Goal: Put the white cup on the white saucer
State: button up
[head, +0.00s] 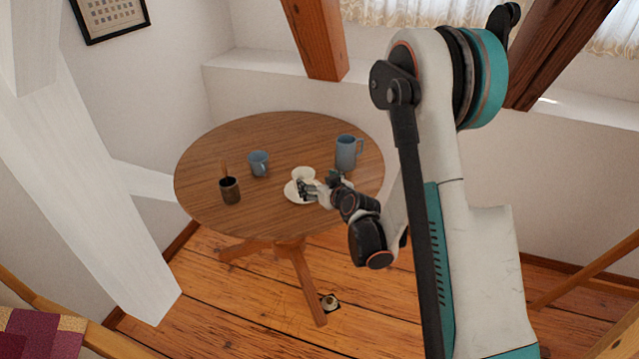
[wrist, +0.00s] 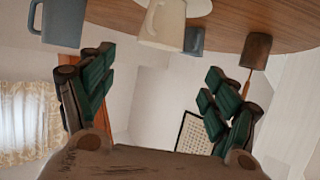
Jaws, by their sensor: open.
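The white cup (head: 303,172) is on the round table, at the back edge of the white saucer (head: 290,190) in the head view. Whether it rests on the saucer or behind it I cannot tell. My gripper (head: 309,188) is low over the saucer, just in front of the cup, and hides part of the saucer. In the wrist view, which looks upside down, the white cup (wrist: 163,27) is at the top with its handle towards me. My gripper (wrist: 160,68) is open there, its fingers apart and nothing held between them.
The round wooden table (head: 250,135) also holds a tall blue mug (head: 347,153) close right of the cup, a smaller blue cup (head: 259,163) to the left, and a dark pot (head: 230,190) with a stick in it. The table's back is clear.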

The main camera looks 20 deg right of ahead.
jog(key=s+a+r+g, duration=0.3)
jog(key=s+r, duration=1.1)
jog(key=r, duration=0.2)
jog(key=s+d+r+m+g+h, duration=0.1)
jog(key=s+r+g+h, duration=0.1)
jog(key=s, duration=2)
jog(key=shift+s+m+g, duration=0.35)
jog(key=shift+m+g, duration=0.05)
jog(key=shift+g, duration=0.3)
